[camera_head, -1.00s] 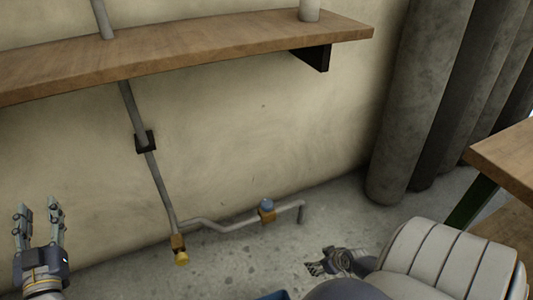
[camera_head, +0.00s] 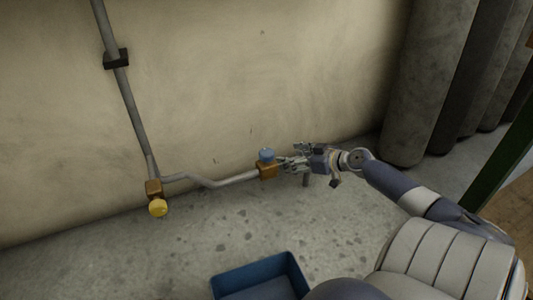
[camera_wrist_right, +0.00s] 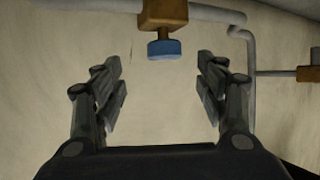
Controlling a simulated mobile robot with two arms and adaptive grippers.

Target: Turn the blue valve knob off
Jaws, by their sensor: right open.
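The blue valve knob (camera_head: 267,155) sits on top of a brass-coloured valve body (camera_head: 268,171) on a low grey pipe along the wall. My right gripper (camera_head: 284,162) is just to the right of the knob, its fingers pointing at it. In the right wrist view the blue knob (camera_wrist_right: 165,49) hangs from the valve body (camera_wrist_right: 163,13), between and slightly beyond the open fingertips (camera_wrist_right: 158,72). The fingers appear apart from the knob, one on each side. My left gripper is out of view.
A second valve with a yellow knob (camera_head: 158,208) is at the lower left of the pipe (camera_head: 212,184). A blue bin (camera_head: 262,272) stands on the floor in front. Large grey rolls (camera_head: 430,80) stand at the right. The floor between pipe and bin is clear.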

